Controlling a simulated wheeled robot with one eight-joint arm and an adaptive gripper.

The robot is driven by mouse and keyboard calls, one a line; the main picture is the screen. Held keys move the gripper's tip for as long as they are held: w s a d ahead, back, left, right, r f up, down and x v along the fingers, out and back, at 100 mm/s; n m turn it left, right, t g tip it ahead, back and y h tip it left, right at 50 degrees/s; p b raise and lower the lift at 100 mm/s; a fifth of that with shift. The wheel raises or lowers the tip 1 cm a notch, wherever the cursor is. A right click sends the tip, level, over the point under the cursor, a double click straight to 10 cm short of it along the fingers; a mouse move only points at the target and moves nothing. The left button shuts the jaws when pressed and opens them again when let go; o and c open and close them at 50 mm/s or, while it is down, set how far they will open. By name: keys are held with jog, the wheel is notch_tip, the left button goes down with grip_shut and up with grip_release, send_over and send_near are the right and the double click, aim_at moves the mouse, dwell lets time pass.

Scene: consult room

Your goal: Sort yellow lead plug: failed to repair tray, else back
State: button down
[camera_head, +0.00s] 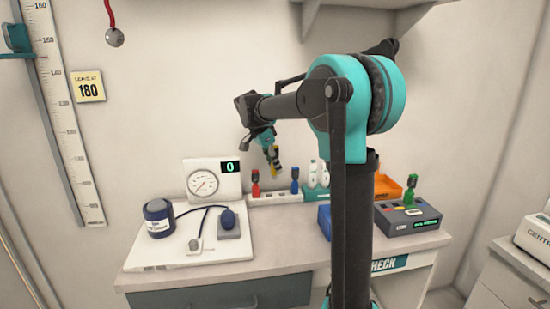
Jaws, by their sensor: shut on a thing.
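My gripper (270,147) is shut on the yellow lead plug (276,158) and holds it in the air above the back of the counter, near the wall. The white rack (275,197) stands below it, with a red plug (255,183) at its left and a blue plug (295,183) to the right. A grey tester box (408,222) with a lit green display (426,224) stands at the right; a green plug (410,189) is upright on it. An orange tray (387,187) is partly hidden behind my arm. Which tray is for repair is not readable.
A blue container (325,222) is partly hidden by my arm. White bottles (313,173) stand behind the rack. The counter's front middle is clear.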

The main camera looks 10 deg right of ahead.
jog(key=shift+w+a+f, duration=0.1)
jog(key=shift+a+f, duration=0.25)
jog(key=shift+f, duration=0.6)
jog(key=shift+w+a+f, duration=0.1)
jog(key=shift+a+f, duration=0.25)
jog(key=shift+f, duration=0.6)
jog(key=shift+w+a+f, duration=0.1)
jog(key=shift+a+f, duration=0.25)
jog(key=shift+f, duration=0.6)
jog(key=shift+f, duration=1.6)
jog(key=c, duration=1.2)
grip_release()
jog(key=v, duration=1.2)
jog(key=shift+s, duration=0.25)
